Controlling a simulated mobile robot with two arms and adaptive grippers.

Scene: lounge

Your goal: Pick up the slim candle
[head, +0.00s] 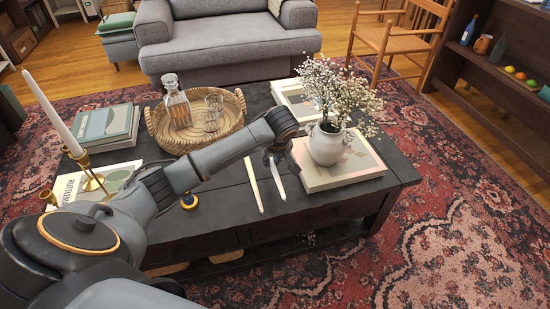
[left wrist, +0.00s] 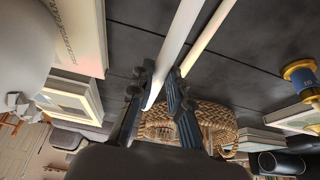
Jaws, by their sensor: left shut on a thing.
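A slim white candle (head: 278,182) is held at one end by my left gripper (head: 271,156) above the right part of the dark table. In the left wrist view, the white candle (left wrist: 178,45) runs between the two fingers of my left gripper (left wrist: 160,82), which is shut on it. I cannot tell whether its far end touches the table. A second slim candle, cream in colour (head: 254,186), lies close to its left; it also shows in the left wrist view (left wrist: 207,38), beside the right finger and outside the grip. My right gripper is not in view.
A white vase of flowers (head: 327,144) stands on a book (head: 345,175) just right of the gripper. A wicker tray (head: 153,123) holds a decanter (head: 177,105) and glasses. A white candle (head: 50,108) stands in a brass holder (head: 92,184) at the left.

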